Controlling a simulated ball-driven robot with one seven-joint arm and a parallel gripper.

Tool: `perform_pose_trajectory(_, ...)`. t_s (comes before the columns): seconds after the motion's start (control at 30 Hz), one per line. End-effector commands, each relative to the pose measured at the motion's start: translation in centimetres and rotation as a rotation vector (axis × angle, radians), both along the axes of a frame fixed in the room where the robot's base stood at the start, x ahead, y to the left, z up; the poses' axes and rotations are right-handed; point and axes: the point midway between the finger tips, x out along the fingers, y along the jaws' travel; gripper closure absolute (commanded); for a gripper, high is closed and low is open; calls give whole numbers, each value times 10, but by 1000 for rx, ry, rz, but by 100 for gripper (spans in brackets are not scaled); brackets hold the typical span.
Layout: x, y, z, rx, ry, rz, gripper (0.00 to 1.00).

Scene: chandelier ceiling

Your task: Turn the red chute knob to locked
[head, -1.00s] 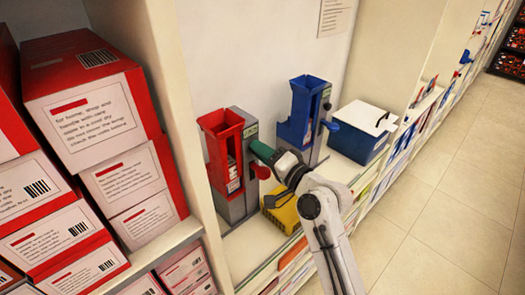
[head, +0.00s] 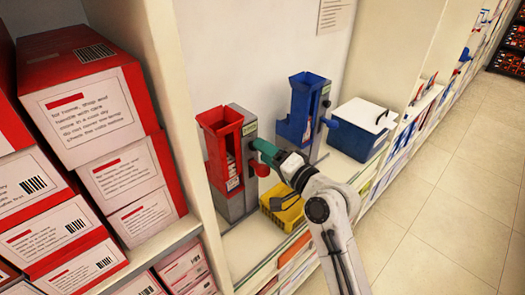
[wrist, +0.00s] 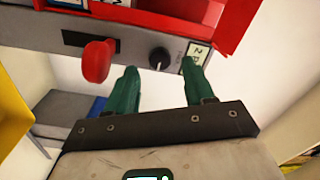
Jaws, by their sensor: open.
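The red chute (head: 222,140) stands on a grey stand on the shelf, left of the blue chute. In the wrist view its front (wrist: 140,40) carries a small round black knob (wrist: 159,58) with a pale mark on its face. A red lever (wrist: 98,60) sticks out left of the knob, and a label is to its right. My gripper (wrist: 160,78) is open, its green fingers on either side below the knob, with nothing between them. I cannot tell whether the fingers touch the front. In the head view my gripper (head: 256,146) is at the red chute's right side, which hides the knob.
The blue chute (head: 301,110) stands to the right, with a blue lever. A yellow bin (head: 283,212) sits below my gripper. A blue box with a white lid (head: 362,115) is farther right. Red and white cartons (head: 95,110) fill the left shelf. The tiled floor is clear.

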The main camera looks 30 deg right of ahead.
Motion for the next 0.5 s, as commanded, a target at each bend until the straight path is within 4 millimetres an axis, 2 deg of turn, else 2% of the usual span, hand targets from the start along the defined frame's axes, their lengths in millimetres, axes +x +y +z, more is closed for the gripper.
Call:
perform_pose_trajectory(0.3, -60, -17, -3, 0, 1, -3, 47)
perform_pose_trajectory(0.5, -81, -23, -2, 0, 0, -2, 47)
